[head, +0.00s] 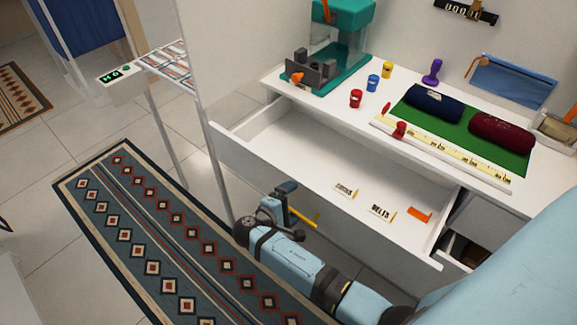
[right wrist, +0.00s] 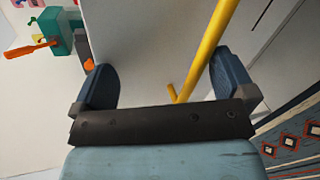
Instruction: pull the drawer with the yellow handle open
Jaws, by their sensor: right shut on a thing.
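The white drawer (head: 335,190) stands pulled out from the cabinet, and its inside shows. Its yellow handle (head: 315,220) is on the front face, partly hidden by my right gripper (head: 289,203). In the right wrist view the yellow handle (right wrist: 210,48) runs between the two dark blue fingers of my right gripper (right wrist: 165,82), closer to the right finger. My right gripper is shut on the handle. My left gripper is out of view.
Small labels (head: 382,214) and an orange piece (head: 419,214) lie in the drawer. The cabinet top holds a teal machine (head: 340,40), cups and rolled cloths (head: 433,105) on a green mat. A patterned rug (head: 150,215) covers the floor at left. A rack (head: 165,70) stands behind it.

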